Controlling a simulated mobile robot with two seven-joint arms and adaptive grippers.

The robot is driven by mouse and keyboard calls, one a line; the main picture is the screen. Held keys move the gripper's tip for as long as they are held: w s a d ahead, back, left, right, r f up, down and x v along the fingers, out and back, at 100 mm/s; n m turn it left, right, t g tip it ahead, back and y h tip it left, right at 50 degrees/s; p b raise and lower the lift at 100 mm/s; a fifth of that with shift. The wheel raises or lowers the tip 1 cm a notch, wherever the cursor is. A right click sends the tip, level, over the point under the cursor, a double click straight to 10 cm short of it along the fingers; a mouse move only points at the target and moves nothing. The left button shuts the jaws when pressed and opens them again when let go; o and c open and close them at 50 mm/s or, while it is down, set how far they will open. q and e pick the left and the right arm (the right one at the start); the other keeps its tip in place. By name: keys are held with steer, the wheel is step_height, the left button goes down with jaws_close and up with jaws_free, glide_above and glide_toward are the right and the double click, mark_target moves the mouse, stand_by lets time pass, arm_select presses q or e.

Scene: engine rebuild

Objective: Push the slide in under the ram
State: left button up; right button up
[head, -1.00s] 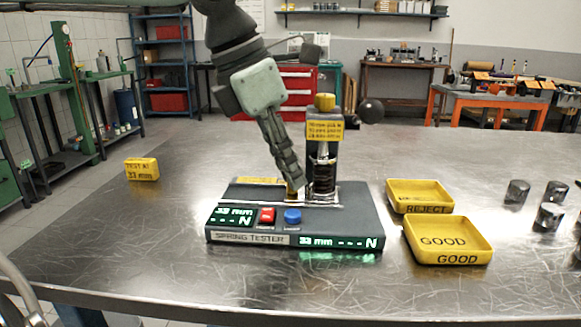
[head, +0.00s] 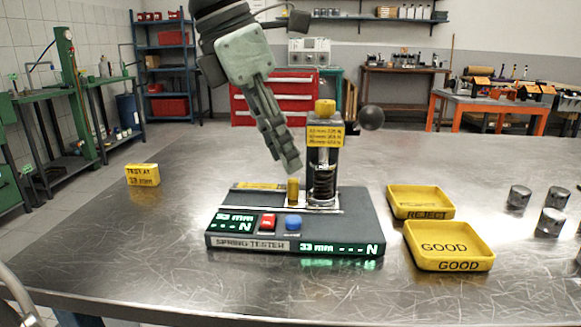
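The spring tester (head: 224,228) stands on the metal bench. Its ram column (head: 322,160) rises at the back right, with a yellow knob on top and a yellow label. A dark coil spring (head: 322,188) stands upright at the column's foot, under the ram. The slide's brass handle (head: 293,190) stands upright just left of the spring; the slide plate is mostly hidden. My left gripper (head: 292,168) points down, its fingers together, just above the brass handle and apart from it. It holds nothing I can see. My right gripper is not in view.
Yellow REJECT (head: 420,214) and GOOD (head: 448,265) trays lie right of the tester. Several metal cylinders (head: 551,221) stand at far right. A black lever ball (head: 370,117) sticks out right of the column. The bench front is clear.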

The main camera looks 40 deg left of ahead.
arm_select(q)
steer(key=v, duration=0.7)
steer(key=shift+r, duration=0.25)
